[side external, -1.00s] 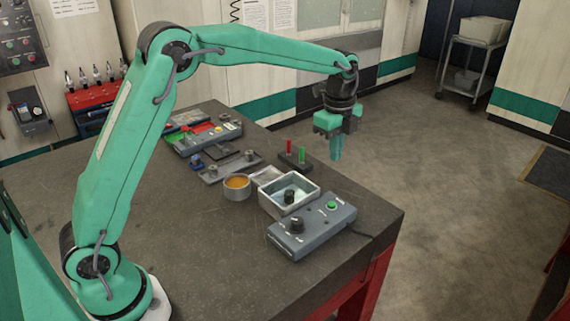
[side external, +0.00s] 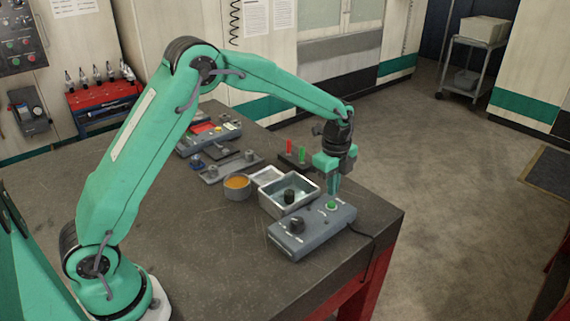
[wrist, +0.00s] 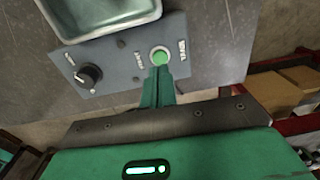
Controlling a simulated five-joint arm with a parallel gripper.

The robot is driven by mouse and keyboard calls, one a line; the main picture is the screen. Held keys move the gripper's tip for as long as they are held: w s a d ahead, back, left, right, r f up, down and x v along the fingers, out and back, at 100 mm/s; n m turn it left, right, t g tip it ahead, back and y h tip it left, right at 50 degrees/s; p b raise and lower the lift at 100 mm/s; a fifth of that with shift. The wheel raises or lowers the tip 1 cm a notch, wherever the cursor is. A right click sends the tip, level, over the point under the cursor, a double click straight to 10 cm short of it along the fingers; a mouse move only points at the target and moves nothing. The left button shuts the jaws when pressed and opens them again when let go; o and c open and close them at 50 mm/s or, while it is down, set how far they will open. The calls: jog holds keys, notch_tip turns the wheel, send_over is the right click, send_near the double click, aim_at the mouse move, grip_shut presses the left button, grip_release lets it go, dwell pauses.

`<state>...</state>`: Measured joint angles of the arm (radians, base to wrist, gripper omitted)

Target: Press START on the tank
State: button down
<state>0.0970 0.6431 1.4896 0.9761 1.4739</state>
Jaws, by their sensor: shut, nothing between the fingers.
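The tank (side external: 270,205) is a light metal basin with clear liquid and a dark cylinder in it. In front of it is a grey control box (side external: 290,246) with a black knob (side external: 297,225) and a round green button (side external: 331,206). The button also shows in the wrist view (wrist: 159,56), with a pale ring and small lettering on both sides, too small to read surely. My gripper (side external: 333,196) is shut and empty, pointing down. Its fingertips (wrist: 160,70) are right at the button's near edge; I cannot tell whether they touch it.
An orange-filled round cup (side external: 237,187) stands left of the tank. Another control panel (side external: 215,137) and metal parts lie farther back. A cable runs from the box toward the table's right edge.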

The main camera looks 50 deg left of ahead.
aim_at(331, 204)
jog(key=shift+w+f, duration=0.1)
jog(key=shift+f, duration=1.55)
jog(key=shift+f, duration=1.05)
jog(key=shift+r, duration=0.1)
notch_tip(331, 204, up, 15)
jog(key=shift+r, duration=0.1)
